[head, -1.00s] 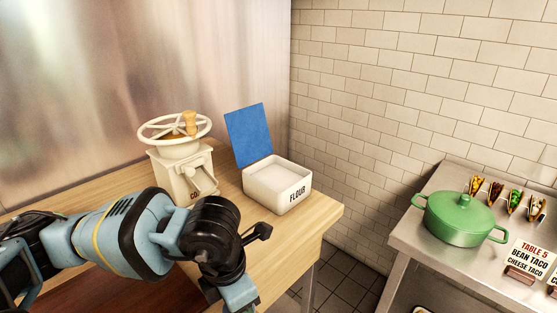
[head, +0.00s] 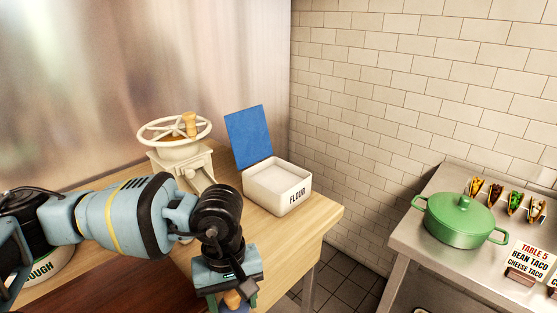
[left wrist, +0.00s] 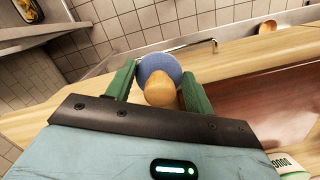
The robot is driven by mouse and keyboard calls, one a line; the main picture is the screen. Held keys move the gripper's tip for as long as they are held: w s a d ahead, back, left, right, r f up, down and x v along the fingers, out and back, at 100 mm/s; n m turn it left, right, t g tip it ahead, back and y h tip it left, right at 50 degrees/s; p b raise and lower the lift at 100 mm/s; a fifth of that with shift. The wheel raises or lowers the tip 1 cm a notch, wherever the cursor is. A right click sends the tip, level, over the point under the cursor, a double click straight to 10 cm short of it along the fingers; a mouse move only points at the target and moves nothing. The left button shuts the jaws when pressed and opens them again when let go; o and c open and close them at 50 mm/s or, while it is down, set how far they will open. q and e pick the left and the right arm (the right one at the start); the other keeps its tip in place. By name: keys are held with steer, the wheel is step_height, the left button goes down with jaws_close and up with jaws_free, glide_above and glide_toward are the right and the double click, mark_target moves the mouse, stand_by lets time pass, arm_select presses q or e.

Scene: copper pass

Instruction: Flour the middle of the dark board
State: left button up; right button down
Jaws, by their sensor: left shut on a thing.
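The dark board (head: 112,288) is a reddish-brown slab on the wooden table, partly hidden by my left arm; it also shows at the right of the left wrist view (left wrist: 275,100). My left gripper (head: 230,300) points down near the table's front edge, to the right of the board. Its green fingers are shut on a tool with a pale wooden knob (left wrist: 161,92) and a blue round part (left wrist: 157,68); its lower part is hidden. The white flour bin (head: 277,190) stands farther back on the table, its blue lid (head: 249,137) raised. My right gripper is not in view.
A cream hand mill (head: 178,155) stands behind my left arm. A container marked for dough (head: 45,268) is at the left. Across a floor gap, a steel counter (head: 415,255) holds a green pot (head: 460,220), tacos and a sign.

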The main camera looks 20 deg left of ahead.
arm_select(q)
steer(key=m, duration=0.5)
steer(key=shift+w+a, duration=0.1)
steer(key=shift+a, duration=0.15)
steer(key=m, duration=0.3)
steer(key=shift+a+y, duration=0.15)
steer(key=shift+y, duration=0.25)
